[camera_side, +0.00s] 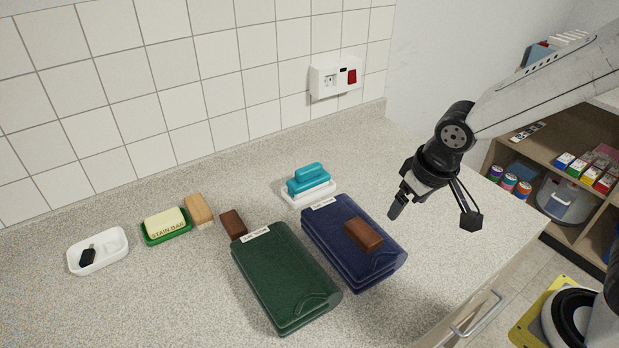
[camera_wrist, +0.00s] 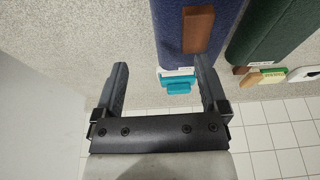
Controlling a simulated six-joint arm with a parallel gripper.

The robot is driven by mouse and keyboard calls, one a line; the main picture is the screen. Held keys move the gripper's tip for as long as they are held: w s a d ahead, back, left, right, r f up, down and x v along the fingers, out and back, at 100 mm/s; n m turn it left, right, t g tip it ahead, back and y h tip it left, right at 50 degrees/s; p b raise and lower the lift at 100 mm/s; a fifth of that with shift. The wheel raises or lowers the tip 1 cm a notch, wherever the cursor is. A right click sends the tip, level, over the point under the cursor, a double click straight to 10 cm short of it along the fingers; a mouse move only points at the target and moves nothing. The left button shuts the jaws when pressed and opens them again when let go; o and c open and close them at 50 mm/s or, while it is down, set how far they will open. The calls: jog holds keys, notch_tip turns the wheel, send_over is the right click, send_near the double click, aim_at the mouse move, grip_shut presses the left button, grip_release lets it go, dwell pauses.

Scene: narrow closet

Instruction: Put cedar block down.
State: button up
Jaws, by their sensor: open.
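A reddish-brown block (camera_side: 363,234), which looks like the cedar block, lies flat on the folded navy bundle (camera_side: 325,227). It also shows in the wrist view (camera_wrist: 197,28), on the navy bundle (camera_wrist: 170,30). A second, darker brown block (camera_side: 233,223) lies on the counter by the far end of the folded green bundle (camera_side: 280,285). I cannot tell from a label which one is cedar. My gripper (camera_side: 433,215) is open and empty, above the counter to the right of the navy bundle. In the wrist view my gripper (camera_wrist: 160,62) shows nothing between its fingers.
A teal brush (camera_side: 309,178) on a white holder stands behind the navy bundle. A light wooden block (camera_side: 199,211), a stain bar in a green dish (camera_side: 167,226) and a white dish (camera_side: 98,250) with a dark item lie left. The counter right of the navy bundle is clear.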

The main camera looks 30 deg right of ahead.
jog(key=s+d+f, duration=0.3)
jog(key=d+f, duration=0.1)
jog(key=d, duration=0.2)
jog(key=shift+s, duration=0.15)
